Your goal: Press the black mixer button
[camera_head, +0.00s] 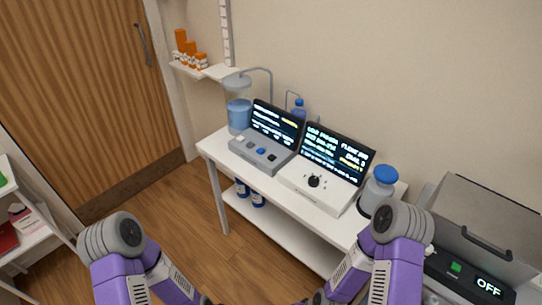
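A white console (325,194) with a tilted dark screen stands on the white table, and a round black button or knob (314,181) sits on its top. A grey console (262,158) with its own screen stands to its left and has a row of small buttons, one of them blue (261,151). Which console is the mixer I cannot tell for sure; the screen text is too small to read. My two purple arms reach in at the bottom, well short of the consoles. Their grippers are cut off by the bottom edge.
A clear container of blue liquid (238,113) stands at the table's left end. A blue-capped bottle (378,191) stands right of the white console. A grey machine (480,240) reading OFF is at right. Orange bottles (190,52) stand on a wall shelf. Floor at left is open.

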